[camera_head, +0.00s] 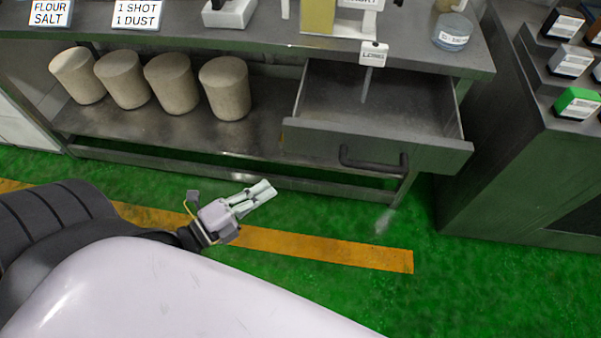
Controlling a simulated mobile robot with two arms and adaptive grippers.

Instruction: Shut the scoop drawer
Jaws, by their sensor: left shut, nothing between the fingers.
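The scoop drawer (440,150) is pulled out of the right end of the grey metal bench. It has a dark bar handle (375,163) on its front, and its inside shows only a pale thin upright shape near the back. My left gripper (268,190) is shut and empty. In the picture it lies left of and below the drawer handle, apart from it, above the floor in front of the bench. My right gripper is not in view.
The bench top (300,45) carries signs, a white device and a clear jar (452,32). Several beige cylinders (225,88) stand on the lower shelf. A dark cabinet (530,150) stands at right. Green floor (450,290) with a yellow stripe (330,250) is clear in front.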

